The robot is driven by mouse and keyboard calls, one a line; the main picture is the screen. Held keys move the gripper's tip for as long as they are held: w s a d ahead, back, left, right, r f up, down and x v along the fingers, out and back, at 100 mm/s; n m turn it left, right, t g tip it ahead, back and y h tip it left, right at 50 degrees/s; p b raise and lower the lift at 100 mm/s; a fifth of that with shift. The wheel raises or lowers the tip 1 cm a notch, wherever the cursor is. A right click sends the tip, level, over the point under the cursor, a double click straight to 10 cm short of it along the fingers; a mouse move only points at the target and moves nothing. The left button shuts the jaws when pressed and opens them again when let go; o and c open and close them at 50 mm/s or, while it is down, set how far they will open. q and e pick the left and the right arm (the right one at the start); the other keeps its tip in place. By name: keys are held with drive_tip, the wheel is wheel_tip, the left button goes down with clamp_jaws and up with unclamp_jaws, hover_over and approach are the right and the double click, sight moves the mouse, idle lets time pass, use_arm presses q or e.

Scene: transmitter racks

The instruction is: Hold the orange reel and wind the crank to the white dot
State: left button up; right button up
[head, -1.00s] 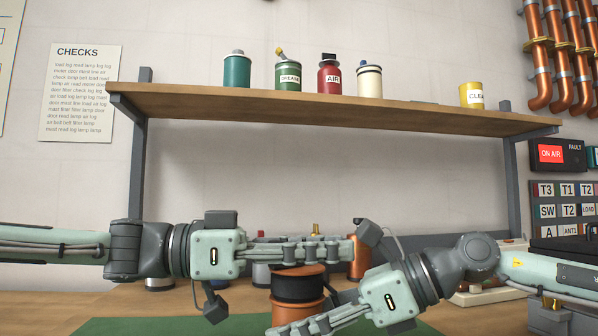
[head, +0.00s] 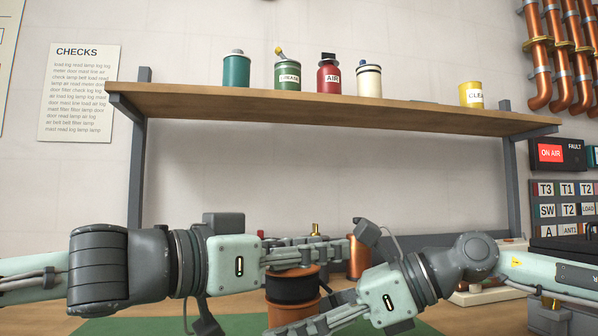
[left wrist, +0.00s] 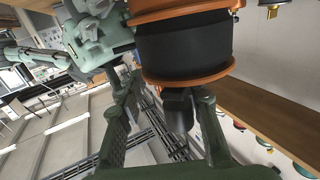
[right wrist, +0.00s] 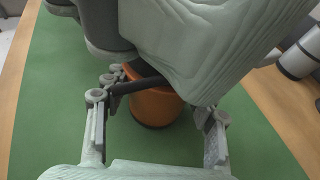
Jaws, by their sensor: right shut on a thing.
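The orange reel (head: 290,314), wound with a black band (head: 292,288), stands upright between my arms in the head view. My right gripper (right wrist: 155,110) is low at the reel's side, and the lower part of the reel (right wrist: 155,107) shows between its fingers; it is shut on the reel. My left gripper (head: 338,252) is at the reel's top, and its fingers hide part of it. In the left wrist view its fingers (left wrist: 166,100) stand apart, with a black knob-like part (left wrist: 180,108) between them. I cannot see the white dot.
A green mat (head: 110,327) lies on the wooden bench. Behind the reel stand a copper-coloured cylinder (head: 358,262) and other small items. A wooden shelf (head: 300,108) with several cans spans above. The control boxes are at the right.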

use_arm(q)
drive_tip(key=v, duration=1)
wheel_tip(320, 180, up, 9)
drive_tip(key=m+g+h, duration=0.2)
drive_tip(key=h, duration=0.3)
hover_over(271, 244)
drive_tip(key=shift+f, duration=0.1)
drive_tip(key=w+d+r+m+g+h, duration=0.1)
drive_tip(key=d+r+m+g+h, duration=0.2)
drive_tip(key=r+m+g, duration=0.3)
drive_tip(key=m+g, duration=0.3)
drive_tip(key=g, duration=0.3)
drive_tip(key=shift+w+d+r+h, duration=0.15)
drive_tip(key=shift+w+r+h, duration=0.1)
drive_tip(key=shift+w+h, duration=0.15)
drive_tip(key=shift+s, duration=0.1)
drive_tip(key=shift+o, duration=0.3)
